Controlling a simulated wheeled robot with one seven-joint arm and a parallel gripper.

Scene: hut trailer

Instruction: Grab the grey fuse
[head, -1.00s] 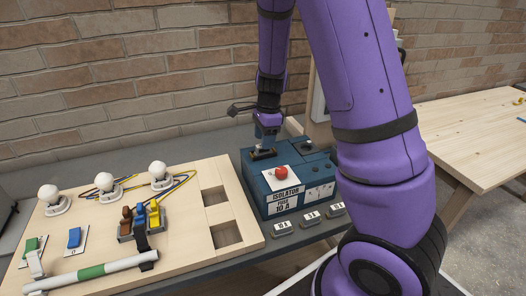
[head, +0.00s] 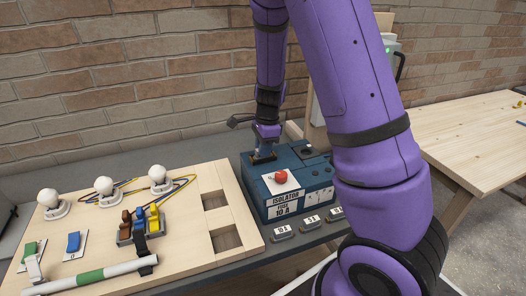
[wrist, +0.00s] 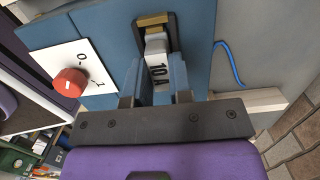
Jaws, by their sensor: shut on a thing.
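The grey fuse (wrist: 157,66), marked "10 A", sits in a dark slot with a brass contact on the blue isolator box. My gripper (wrist: 159,75) is shut on it, one blue finger on each side, in the wrist view. In the head view my gripper (head: 264,155) is at the back left of the isolator box (head: 295,192), and its fingers hide the fuse. The box has a red knob (head: 281,177) on a white plate, which also shows in the wrist view (wrist: 70,82). Whether the fuse is fully seated I cannot tell.
Several loose fuses (head: 311,223) with labels lie in front of the box. A wooden board (head: 190,245) with bulbs, switches and wires lies to the left. A brick wall (head: 120,70) stands behind. Another wooden table (head: 470,140) is at the right.

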